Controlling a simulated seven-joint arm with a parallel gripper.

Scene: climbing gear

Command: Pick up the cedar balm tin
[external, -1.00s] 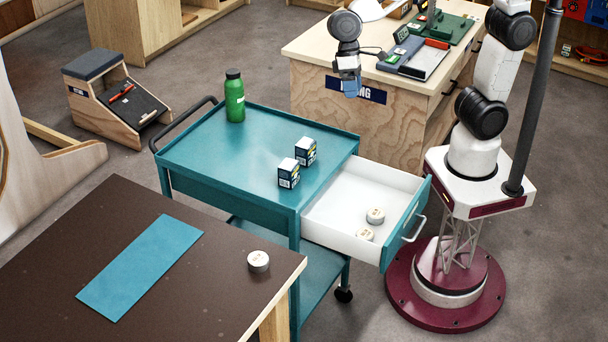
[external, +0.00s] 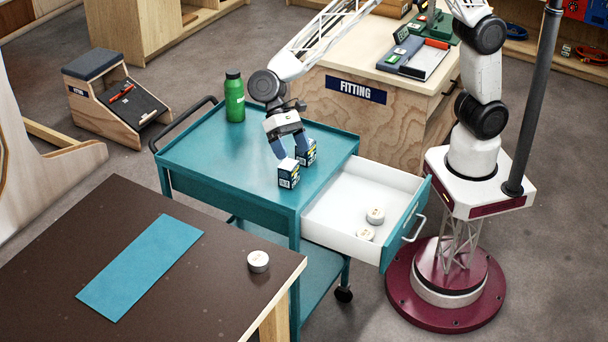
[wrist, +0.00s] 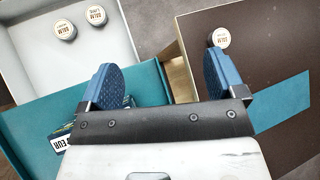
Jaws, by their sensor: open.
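Three round pale tins show, and I cannot tell which is the cedar balm tin. One tin (external: 258,261) sits on the brown table near its right corner; it also shows in the wrist view (wrist: 219,38), just beyond the right finger. Two tins, a rear one (external: 375,216) and a front one (external: 365,234), lie in the open white drawer; they also show in the wrist view (wrist: 96,17) (wrist: 65,29). Their lids bear upside-down print, with the small words unreadable. My gripper (external: 291,147) is open and empty above the teal cart, by the two small boxes.
The drawer (external: 340,205) juts out to the right. A blue mat (external: 140,265) lies on the brown table (external: 60,245).

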